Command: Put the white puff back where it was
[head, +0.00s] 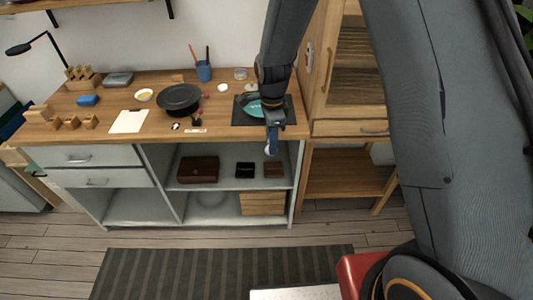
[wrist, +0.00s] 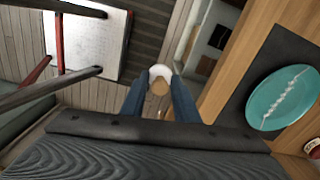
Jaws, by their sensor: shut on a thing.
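My gripper (head: 271,148) hangs just in front of the desk's right front edge, below the top's level. In the wrist view its two blue fingers (wrist: 158,92) are shut on a small, pale thing, white at the far end and tan nearer; it looks like the white puff (wrist: 160,71), partly hidden by the fingers. In the head view I cannot make out what is held. A teal plate (wrist: 283,98) with a pale line across it lies on a dark mat (wrist: 256,62) right of the gripper.
The wooden desk (head: 222,129) carries a black pan (head: 180,98), a blue cup (head: 204,71), a white paper (head: 129,121) and a small white round thing (head: 222,88). Below are open shelves with a brown box (head: 198,169). A wooden cabinet (head: 345,75) stands right.

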